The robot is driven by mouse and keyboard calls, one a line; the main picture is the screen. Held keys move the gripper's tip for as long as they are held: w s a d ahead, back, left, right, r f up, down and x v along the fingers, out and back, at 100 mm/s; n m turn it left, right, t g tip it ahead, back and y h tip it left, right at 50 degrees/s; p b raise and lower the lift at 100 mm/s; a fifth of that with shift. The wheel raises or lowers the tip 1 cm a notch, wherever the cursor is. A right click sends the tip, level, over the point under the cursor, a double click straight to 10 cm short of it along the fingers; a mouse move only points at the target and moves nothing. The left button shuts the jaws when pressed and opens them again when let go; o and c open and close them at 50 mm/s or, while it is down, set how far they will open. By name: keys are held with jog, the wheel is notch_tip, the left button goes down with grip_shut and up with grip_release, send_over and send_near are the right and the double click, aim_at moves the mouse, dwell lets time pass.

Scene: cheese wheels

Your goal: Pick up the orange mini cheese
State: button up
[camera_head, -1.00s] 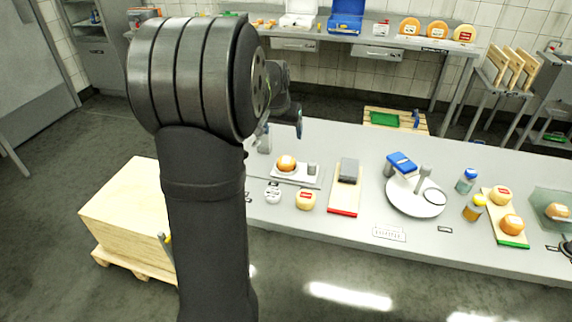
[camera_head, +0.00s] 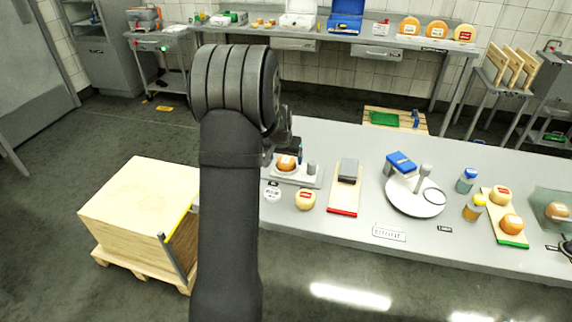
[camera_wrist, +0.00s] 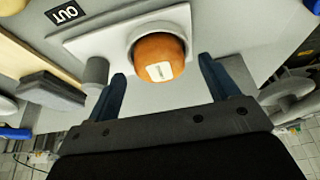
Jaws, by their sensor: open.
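An orange mini cheese (camera_head: 286,163) with a pale label sits on a light scale-like stand (camera_head: 297,178) on the table. In the wrist view the cheese (camera_wrist: 160,58) lies in a round seat, between and just beyond the fingertips. My gripper (camera_wrist: 162,78) is open, with one blue finger toward each side of the cheese and gaps between. In the head view my gripper (camera_head: 290,155) is just above the cheese and partly hidden by my arm. Another orange cheese (camera_head: 511,224) lies on a green-ended board at the right.
A grey weight-like cylinder (camera_head: 312,167) stands on the stand close to the cheese; it shows in the wrist view (camera_wrist: 97,72).

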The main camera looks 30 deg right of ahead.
jog(key=shift+w+d+f, duration=0.2)
jog(key=shift+f, duration=0.35)
jog(key=shift+c, duration=0.4)
jog(key=c, duration=1)
jog(key=shift+c, duration=0.2)
